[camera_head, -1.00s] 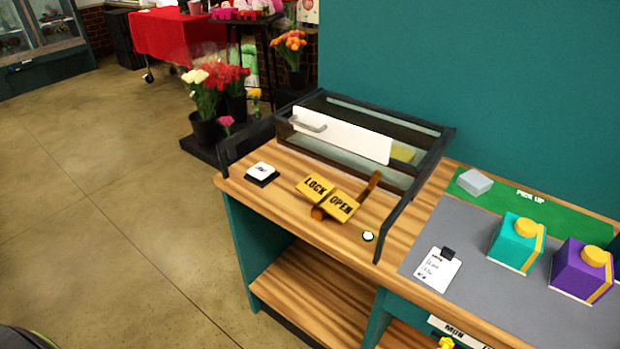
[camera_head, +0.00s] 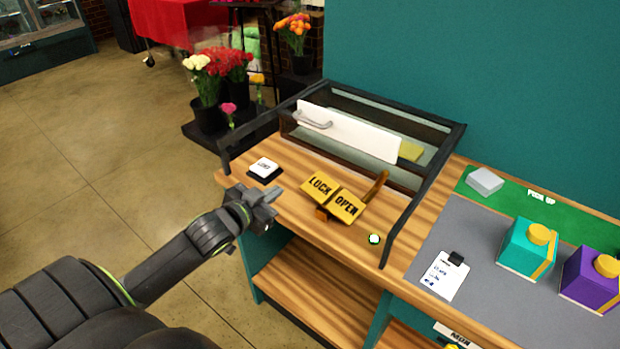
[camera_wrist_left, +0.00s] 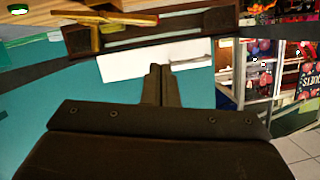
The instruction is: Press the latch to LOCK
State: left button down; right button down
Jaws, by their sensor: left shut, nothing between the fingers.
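The latch is a yellow rocker with a LOCK plate (camera_head: 322,186) on the left and an OPEN plate (camera_head: 346,204) on the right. It sits on the wooden counter in front of a dark-framed glass case, with a brown lever (camera_head: 376,187) at its right. In the left wrist view, yellow and brown parts (camera_wrist_left: 95,30) show at the upper left. My left gripper (camera_head: 272,196) is shut and empty, at the counter's front left edge, left of the LOCK plate and apart from it. Its shut fingers also show in the left wrist view (camera_wrist_left: 160,85). My right gripper is not in view.
A white button on a black base (camera_head: 264,169) stands just behind my left gripper. A small green light (camera_head: 374,239) is right of the latch. The case (camera_head: 452,135) has a white panel (camera_head: 350,133) with a handle. Boxes stand on the grey mat (camera_head: 418,262) at right.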

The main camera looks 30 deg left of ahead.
pick_arm(q)
jog(key=shift+w+d+r+h, duration=0.15)
jog(key=shift+d+r, duration=0.2)
jog(key=shift+r, duration=0.2)
jog(key=shift+s+d+r+h, duration=0.15)
jog(key=shift+d+r, duration=0.15)
jog(key=shift+r, duration=0.2)
jog(key=shift+w, duration=0.1)
jog(key=shift+w+a+f+p, duration=0.15)
jog(key=shift+w+f+p, duration=0.2)
jog(key=shift+w+f, duration=1)
jog(key=shift+w+a+f+p, duration=0.1)
jog(key=shift+w+f+p, duration=0.5)
jog(key=shift+w, duration=1.3)
jog(key=shift+w+a+f+p, duration=0.1)
jog(key=shift+w+a+f, duration=0.05)
jog(key=shift+w+f, duration=1.3)
jog(key=shift+w+r, duration=0.2)
jog(key=shift+f, duration=0.1)
